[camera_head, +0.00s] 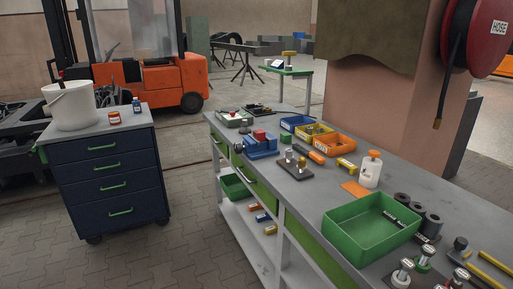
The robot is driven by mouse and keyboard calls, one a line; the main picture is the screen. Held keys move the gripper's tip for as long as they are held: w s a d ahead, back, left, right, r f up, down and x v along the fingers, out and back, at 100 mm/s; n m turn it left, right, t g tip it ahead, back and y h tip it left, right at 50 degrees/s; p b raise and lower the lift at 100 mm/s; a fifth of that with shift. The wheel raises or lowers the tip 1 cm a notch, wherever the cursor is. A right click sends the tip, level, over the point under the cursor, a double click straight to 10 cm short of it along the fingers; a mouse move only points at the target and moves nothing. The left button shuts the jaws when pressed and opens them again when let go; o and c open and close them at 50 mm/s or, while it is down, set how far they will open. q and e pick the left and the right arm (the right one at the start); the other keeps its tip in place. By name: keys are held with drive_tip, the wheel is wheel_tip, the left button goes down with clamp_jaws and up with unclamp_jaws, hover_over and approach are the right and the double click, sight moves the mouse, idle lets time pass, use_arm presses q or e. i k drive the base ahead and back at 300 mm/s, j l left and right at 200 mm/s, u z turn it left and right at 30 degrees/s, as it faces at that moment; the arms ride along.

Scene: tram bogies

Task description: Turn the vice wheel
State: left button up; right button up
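A blue vice (262,147) sits on the long grey workbench (318,192), near its left edge and past the middle. A red part (260,135) shows on top of the vice. Neither of my grippers is in view.
Blue, yellow and orange bins (339,146) stand behind the vice. A dark plate with upright pins (294,167) is nearer. A green tray (371,228) fills the near bench. A dark blue drawer cabinet (108,183) stands left, with open paved floor between it and the bench.

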sight(238, 147)
drive_tip(key=z, duration=0.35)
drive_tip(key=i+j+z, duration=0.25)
drive_tip(key=j+z, duration=0.2)
drive_tip(key=j, duration=0.25)
drive_tip(key=i+j+z, duration=0.1)
drive_tip(key=j+z, duration=0.35)
drive_tip(key=j, duration=0.3)
